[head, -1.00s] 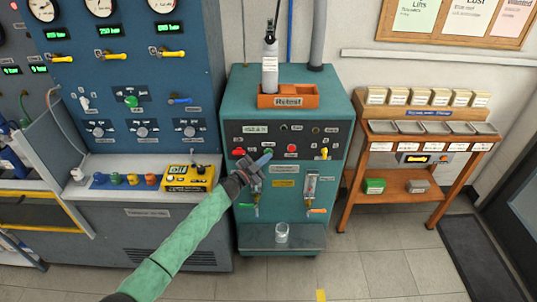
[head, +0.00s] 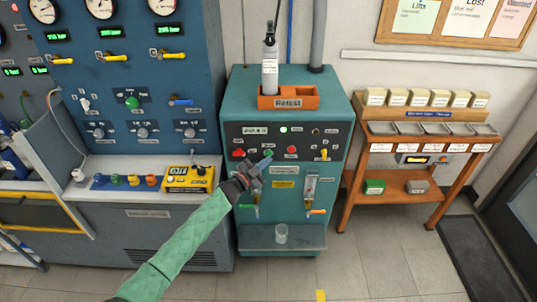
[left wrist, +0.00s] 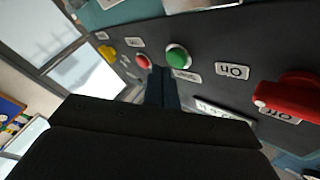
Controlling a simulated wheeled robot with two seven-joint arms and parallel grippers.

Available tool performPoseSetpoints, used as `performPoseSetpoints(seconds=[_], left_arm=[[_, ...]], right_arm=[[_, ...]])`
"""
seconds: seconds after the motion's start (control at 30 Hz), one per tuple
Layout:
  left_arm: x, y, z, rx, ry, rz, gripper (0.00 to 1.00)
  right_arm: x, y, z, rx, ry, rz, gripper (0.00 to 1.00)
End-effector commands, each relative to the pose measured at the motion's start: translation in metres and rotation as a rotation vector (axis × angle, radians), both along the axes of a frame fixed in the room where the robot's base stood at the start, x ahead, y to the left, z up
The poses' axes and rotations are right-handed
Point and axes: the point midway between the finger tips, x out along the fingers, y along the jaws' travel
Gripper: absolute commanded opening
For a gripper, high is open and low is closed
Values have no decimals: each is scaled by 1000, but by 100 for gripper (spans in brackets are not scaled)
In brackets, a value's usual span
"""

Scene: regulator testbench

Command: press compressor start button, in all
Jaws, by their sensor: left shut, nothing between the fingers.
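The teal compressor cabinet (head: 240,190) stands in the middle of the head view with a dark control panel (head: 325,140). The green button (head: 268,153) is on that panel between a red knob (head: 238,153) and a red button (head: 292,150). My left gripper (head: 263,162) is shut and empty, its tips just below and in front of the green button. In the left wrist view the green button (left wrist: 177,55) shows clear beyond the fingertips (left wrist: 161,82), apparently apart from them. A white lamp (head: 283,129) above the buttons is lit. My right gripper is not in view.
A yellow handle (head: 324,153) is at the panel's right. An orange tray (head: 305,101) with a grey cylinder (head: 270,65) stands on the cabinet. A glass (head: 281,233) stands on the lower shelf. A blue gauge bench (head: 130,70) is left, a wooden stand (head: 380,130) right.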

Motion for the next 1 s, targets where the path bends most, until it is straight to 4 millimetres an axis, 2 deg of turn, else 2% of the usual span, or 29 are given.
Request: performPoseSetpoints(seconds=[0.47,1.0], left_arm=[[-5,0,1,-1,-1,-1,0],[-46,0,2,-1,-1,-1,0]], right_arm=[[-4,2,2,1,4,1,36],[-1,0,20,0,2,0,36]])
